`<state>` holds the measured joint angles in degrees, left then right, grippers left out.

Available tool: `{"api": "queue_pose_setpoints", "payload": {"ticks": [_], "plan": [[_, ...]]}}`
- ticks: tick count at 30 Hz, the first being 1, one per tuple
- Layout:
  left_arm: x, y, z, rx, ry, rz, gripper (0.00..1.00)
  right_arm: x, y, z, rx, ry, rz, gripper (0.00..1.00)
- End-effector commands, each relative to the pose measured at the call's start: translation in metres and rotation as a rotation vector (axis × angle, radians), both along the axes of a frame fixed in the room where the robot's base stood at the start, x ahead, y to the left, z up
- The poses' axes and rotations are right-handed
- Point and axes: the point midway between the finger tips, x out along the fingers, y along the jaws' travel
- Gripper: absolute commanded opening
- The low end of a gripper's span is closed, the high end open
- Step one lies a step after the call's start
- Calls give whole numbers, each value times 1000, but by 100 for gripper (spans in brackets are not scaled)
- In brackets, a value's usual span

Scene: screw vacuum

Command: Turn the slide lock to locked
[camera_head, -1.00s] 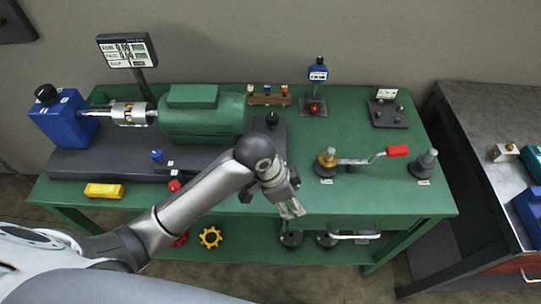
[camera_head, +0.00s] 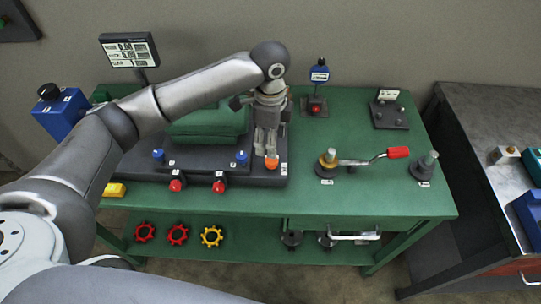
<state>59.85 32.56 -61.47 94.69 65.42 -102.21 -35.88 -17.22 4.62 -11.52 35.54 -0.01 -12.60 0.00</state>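A dark grey machine base (camera_head: 206,170) with the green machine body (camera_head: 208,125) stands on the green bench. A small orange knob (camera_head: 271,163) sits at the base's front right corner, beside a white label too small to read; I cannot tell for sure that it is the slide lock. My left gripper (camera_head: 265,154) points down just above or behind this knob. Its fingers look close together, but I cannot tell whether they are open, shut or touching the knob. My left arm hides much of the machine. My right gripper is not in view.
Blue knobs (camera_head: 241,157) and red knobs (camera_head: 219,187) line the base's front. A crank with a red handle (camera_head: 398,152) and a grey post (camera_head: 426,165) stand to the right. The bench front is clear.

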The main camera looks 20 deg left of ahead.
Motion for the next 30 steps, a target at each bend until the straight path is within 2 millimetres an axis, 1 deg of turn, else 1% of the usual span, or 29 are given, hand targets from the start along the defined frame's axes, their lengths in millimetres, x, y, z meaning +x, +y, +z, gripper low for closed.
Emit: {"api": "queue_pose_setpoints", "payload": {"ticks": [1, 6, 9, 12, 17, 24, 25, 26, 30], "plan": [[-1, 1, -10, 2, 4, 2, 52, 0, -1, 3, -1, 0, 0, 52], [-1, 0, -43, 1, 3, 2, 52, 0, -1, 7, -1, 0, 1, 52], [-1, 0, -58, 0, 1, 1, 52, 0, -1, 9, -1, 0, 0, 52], [0, -1, -70, -1, 0, 0, 52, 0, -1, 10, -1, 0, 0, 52], [0, 0, -79, -1, -2, 1, 52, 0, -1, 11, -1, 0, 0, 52], [0, 0, -80, -1, -3, 0, 52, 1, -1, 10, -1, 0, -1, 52], [0, 0, -80, -1, -3, 0, 51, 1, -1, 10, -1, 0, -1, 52], [0, 0, -80, -1, -3, 1, 47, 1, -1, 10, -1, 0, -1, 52], [0, 0, -80, -1, -3, 1, 29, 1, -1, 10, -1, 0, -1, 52]]}}
